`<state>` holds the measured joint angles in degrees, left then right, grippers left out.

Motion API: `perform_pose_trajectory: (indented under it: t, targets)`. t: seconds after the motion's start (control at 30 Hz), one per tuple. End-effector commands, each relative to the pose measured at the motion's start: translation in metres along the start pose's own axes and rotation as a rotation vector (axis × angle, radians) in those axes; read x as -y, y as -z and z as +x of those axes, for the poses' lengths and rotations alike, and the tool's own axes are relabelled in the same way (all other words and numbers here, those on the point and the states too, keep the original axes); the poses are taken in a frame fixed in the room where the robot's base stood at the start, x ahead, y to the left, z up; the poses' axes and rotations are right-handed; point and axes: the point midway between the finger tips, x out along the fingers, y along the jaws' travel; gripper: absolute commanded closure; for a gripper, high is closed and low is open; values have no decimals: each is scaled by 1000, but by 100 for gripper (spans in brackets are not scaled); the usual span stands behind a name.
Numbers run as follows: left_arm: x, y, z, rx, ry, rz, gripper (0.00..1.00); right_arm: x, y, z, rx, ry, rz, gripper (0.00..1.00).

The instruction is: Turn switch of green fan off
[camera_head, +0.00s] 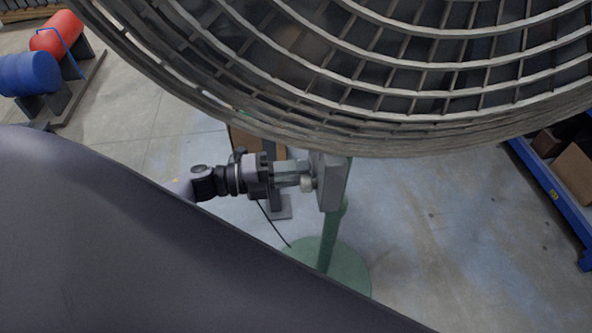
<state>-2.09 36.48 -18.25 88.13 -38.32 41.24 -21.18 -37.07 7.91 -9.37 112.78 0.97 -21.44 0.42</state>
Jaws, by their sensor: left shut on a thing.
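The green fan shows as a large round wire cage (430,70) across the top right, a green pole (329,240) and a round green base (345,272) on the floor. A grey switch box (331,182) sits on the pole just below the cage. A small pale switch knob (308,184) sticks out from the box's left side. My left gripper (298,175) reaches in from the left and is shut on the switch knob, its fingers close against the box. The finger contact is small and partly hidden. My right gripper is not in view.
The cage hangs close above my left gripper. A dark cable (272,224) runs down toward the base. Red (57,34) and blue (28,74) barrels lie on a rack at upper left. A blue-framed shelf (550,185) with boxes stands at right. The floor between is clear.

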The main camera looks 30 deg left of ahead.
Motion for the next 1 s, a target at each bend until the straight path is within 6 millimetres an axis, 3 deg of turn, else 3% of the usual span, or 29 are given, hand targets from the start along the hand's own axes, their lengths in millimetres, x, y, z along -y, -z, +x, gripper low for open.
perform_pose_trajectory:
  t: [0.13,0.17,0.2,0.23,0.57,1.0]
  targets:
    - [-1,0,-1,0,-1,-6,100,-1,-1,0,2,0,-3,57]
    - [-1,0,-1,0,-1,-6,67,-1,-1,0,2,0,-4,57]
    - [-1,0,-1,0,-1,-6,54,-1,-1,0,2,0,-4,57]
    - [-1,0,0,0,-1,-5,51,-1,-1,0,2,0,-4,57]
    - [-1,0,-4,1,-2,-2,51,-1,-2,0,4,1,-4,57]
    - [-2,0,-63,1,-3,-4,51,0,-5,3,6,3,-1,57]
